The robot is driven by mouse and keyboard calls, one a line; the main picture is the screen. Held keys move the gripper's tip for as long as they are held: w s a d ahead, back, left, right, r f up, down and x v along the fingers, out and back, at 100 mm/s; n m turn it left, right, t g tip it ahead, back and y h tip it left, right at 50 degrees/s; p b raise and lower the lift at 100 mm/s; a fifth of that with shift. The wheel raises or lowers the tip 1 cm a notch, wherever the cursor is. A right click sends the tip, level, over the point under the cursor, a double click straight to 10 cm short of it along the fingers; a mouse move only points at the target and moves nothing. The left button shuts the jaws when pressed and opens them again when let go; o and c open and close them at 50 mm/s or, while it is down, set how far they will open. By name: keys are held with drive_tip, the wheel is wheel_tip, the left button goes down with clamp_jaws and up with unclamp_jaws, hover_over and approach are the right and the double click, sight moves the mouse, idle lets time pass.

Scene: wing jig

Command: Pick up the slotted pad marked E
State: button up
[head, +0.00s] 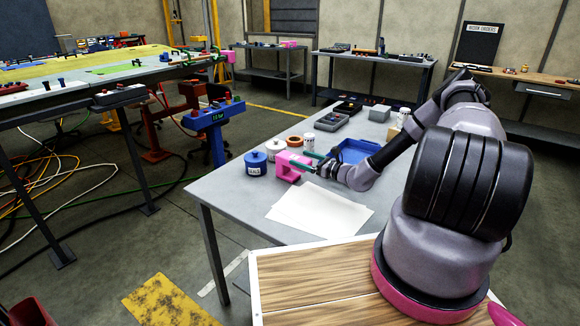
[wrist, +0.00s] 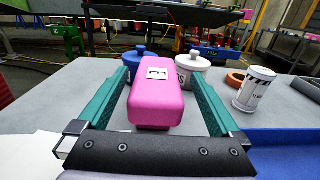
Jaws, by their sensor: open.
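The pink slotted pad (wrist: 157,105) stands on the grey table between the two teal fingers of my gripper (wrist: 160,78). Its top carries a white label with a black mark that looks like a turned E. In the head view the pad (head: 287,170) shows its slot on the side, and my gripper (head: 311,162) reaches it from the right. The fingers are open, one on each side of the pad. In the wrist view a gap shows on both sides; contact lower down cannot be told.
A blue lidded jar (head: 256,164) and a white lidded jar (head: 275,148) stand just behind the pad. An orange ring (head: 295,142) and a white can (head: 307,140) are near. A blue tray (head: 358,151) lies to the right. White paper sheets (head: 320,210) lie in front.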

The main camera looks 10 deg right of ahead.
sight(298, 158)
drive_tip(key=x, duration=0.4)
drive_tip(key=shift+a+f, duration=0.2)
drive_tip(key=shift+f, duration=0.1)
drive_tip(key=c, duration=1.3)
drive_tip(key=shift+o, duration=0.2)
